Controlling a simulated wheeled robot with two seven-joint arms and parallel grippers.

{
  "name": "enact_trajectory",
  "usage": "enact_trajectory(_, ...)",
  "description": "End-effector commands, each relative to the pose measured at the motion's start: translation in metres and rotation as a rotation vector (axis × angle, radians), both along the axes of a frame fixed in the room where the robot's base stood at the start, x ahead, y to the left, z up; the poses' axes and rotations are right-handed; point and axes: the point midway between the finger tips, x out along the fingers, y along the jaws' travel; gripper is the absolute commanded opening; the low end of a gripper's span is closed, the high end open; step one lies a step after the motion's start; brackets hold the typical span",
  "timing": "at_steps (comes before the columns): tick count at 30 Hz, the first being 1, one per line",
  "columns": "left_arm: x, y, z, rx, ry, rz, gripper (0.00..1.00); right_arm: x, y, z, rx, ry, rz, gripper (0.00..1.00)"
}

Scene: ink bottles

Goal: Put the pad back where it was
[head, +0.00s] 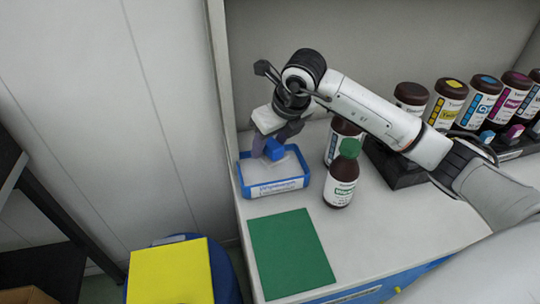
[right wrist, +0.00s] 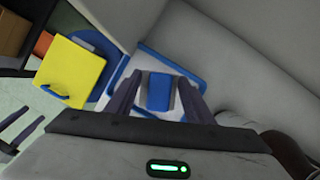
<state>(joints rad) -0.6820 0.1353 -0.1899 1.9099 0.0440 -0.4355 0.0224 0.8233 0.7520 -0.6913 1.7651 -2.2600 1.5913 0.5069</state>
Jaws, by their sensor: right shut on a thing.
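A blue pad (head: 274,150), a small block, is between the fingers of my right gripper (head: 271,143). The right wrist view shows the blue pad (right wrist: 159,92) between both fingers of the right gripper (right wrist: 160,100), which is shut on it. The gripper points down over a white tray with a blue rim (head: 275,188) at the left end of the counter. Whether the pad touches the tray floor I cannot tell. Other small pads, one blue (head: 487,137) and one magenta (head: 513,132), sit in front of the bottle row.
A brown bottle with a green top (head: 342,182) stands right of the tray, with another brown bottle (head: 338,140) behind it. A green mat (head: 290,252) lies in front. Several ink bottles stand on a dark rack (head: 395,168). A yellow panel (head: 170,272) is at lower left.

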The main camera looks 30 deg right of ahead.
Motion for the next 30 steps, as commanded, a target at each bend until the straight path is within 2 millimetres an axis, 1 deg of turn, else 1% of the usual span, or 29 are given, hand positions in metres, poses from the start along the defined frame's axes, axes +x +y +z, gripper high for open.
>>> enact_trajectory(5,-0.001,0.000,0.001,0.000,0.002,0.000,0.53,-0.001,0.001,-0.016,0.001,0.003,0.003,0.23)
enact_trajectory(9,-0.003,0.000,0.002,0.000,0.005,-0.001,0.53,-0.001,0.001,-0.036,0.001,0.003,0.003,0.23)
enact_trajectory(10,-0.003,0.000,0.002,0.000,0.005,-0.001,0.53,-0.001,0.001,-0.039,0.000,0.002,0.004,0.23)
enact_trajectory(17,-0.003,0.000,0.001,0.001,0.007,-0.001,0.53,0.000,0.001,-0.040,0.000,-0.001,0.003,0.23)
enact_trajectory(20,-0.003,0.000,-0.002,0.001,0.007,-0.001,0.53,0.000,0.000,-0.043,0.000,0.000,0.003,0.23)
enact_trajectory(21,-0.004,0.000,-0.002,0.001,0.007,-0.001,0.53,0.000,0.000,-0.043,0.000,0.000,0.003,0.51)
enact_trajectory(24,-0.004,0.000,-0.001,0.001,0.008,-0.001,0.53,0.000,0.000,-0.042,0.000,0.000,0.003,0.66)
enact_trajectory(30,-0.004,0.000,-0.001,0.000,0.008,-0.002,0.53,0.000,0.000,-0.042,0.000,0.000,0.003,0.66)
